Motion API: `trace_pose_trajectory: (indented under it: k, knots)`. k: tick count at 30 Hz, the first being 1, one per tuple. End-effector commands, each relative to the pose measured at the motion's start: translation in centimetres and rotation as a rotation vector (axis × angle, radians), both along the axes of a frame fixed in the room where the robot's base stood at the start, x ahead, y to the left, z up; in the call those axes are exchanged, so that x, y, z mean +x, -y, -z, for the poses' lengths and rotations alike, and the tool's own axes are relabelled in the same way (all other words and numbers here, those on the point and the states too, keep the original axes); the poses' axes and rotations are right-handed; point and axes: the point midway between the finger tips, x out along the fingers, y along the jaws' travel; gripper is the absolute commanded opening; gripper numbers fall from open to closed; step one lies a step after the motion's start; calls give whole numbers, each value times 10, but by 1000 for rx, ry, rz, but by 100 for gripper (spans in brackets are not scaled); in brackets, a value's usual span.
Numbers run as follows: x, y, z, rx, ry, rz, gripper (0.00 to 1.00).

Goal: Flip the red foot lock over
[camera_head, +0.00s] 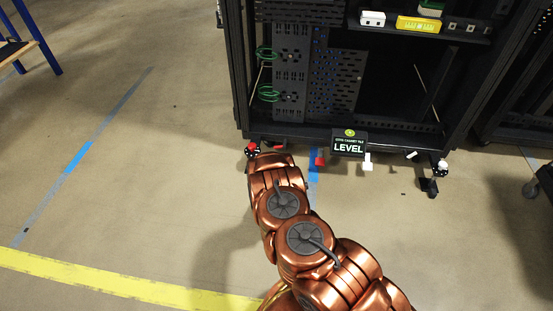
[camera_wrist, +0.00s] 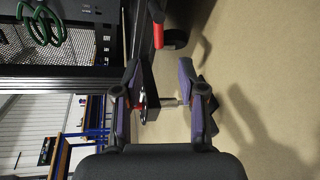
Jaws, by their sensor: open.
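In the head view a red foot lock (camera_head: 252,147) shows at the rack's lower left corner, just beyond the end of my arm. A second red piece (camera_head: 320,161) hangs under the middle of the front edge. In the wrist view a red lever (camera_wrist: 158,36) sits by a dark wheel, ahead of my gripper. My gripper (camera_wrist: 159,68) is open, its two fingers apart. Between or behind them is a dark foot with a silver stem (camera_wrist: 171,102) and a small red part (camera_wrist: 137,109); I cannot tell whether they touch. My arm hides the gripper in the head view.
The black rack (camera_head: 350,128) stands ahead with a LEVEL sign (camera_head: 349,146) on its front edge. A white piece (camera_head: 367,162) and a right foot (camera_head: 441,168) show below. Green cables (camera_head: 268,93) hang inside. The floor left of my arm is clear.

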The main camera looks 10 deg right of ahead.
Motion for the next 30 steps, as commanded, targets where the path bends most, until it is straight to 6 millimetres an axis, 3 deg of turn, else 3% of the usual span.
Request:
trace_pose_trajectory:
  k: [23,26,30]
  knots:
    - [-9,-2,-3,1,2,0,40]
    - [-8,-5,-10,21,-5,2,40]
    - [-3,-19,-37,120,-40,8,40]
